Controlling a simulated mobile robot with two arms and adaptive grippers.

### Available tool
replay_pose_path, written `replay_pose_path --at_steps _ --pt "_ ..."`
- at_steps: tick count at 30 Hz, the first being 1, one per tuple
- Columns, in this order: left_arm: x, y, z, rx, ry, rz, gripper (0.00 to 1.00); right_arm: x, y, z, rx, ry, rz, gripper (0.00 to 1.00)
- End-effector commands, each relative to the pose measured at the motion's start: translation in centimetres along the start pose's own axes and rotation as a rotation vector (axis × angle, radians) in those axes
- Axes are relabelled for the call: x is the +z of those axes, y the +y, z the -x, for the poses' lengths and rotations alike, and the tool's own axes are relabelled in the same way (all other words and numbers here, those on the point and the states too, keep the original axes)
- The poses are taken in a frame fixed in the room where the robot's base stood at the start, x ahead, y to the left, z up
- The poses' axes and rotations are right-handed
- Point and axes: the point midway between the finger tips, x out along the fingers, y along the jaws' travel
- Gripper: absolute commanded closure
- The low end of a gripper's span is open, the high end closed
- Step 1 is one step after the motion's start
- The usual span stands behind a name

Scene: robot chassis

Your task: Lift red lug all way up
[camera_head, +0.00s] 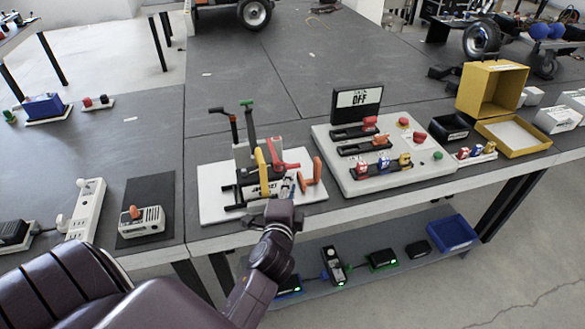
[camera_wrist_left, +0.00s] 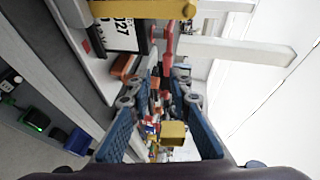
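The red lug (camera_head: 279,157) is a red lever piece on the lever device, which stands on a white base plate (camera_head: 213,206). In the left wrist view the red lug (camera_wrist_left: 168,42) shows at the top centre, its lower end close to the fingertips. My left gripper (camera_head: 287,187) is at the front right of the device, just below the red lug. In the left wrist view its blue fingers (camera_wrist_left: 160,88) stand apart with a gap between them. I cannot tell whether they touch the lug. My right gripper is not in view.
A yellow lever (camera_head: 262,172) stands beside the red lug, and an orange handle (camera_head: 311,171) is to its right. A switch panel (camera_head: 345,187) is further right. A yellow box (camera_head: 490,88) stands at the far right.

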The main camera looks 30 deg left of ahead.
Motion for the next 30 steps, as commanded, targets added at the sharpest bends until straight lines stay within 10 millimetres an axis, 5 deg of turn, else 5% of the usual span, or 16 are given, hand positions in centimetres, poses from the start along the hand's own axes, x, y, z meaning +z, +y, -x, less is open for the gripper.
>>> replay_pose_path --at_steps 3,18,30 --pt "0.1 -1.3 -0.6 -0.028 -0.005 -0.024 0.81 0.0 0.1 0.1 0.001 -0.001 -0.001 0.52" --pt "0.1 -1.3 -7.0 -0.025 -0.004 -0.022 0.81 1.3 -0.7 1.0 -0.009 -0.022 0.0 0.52" --pt "0.1 -1.3 -7.8 -0.025 -0.003 -0.02 0.81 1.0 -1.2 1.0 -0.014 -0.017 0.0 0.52"
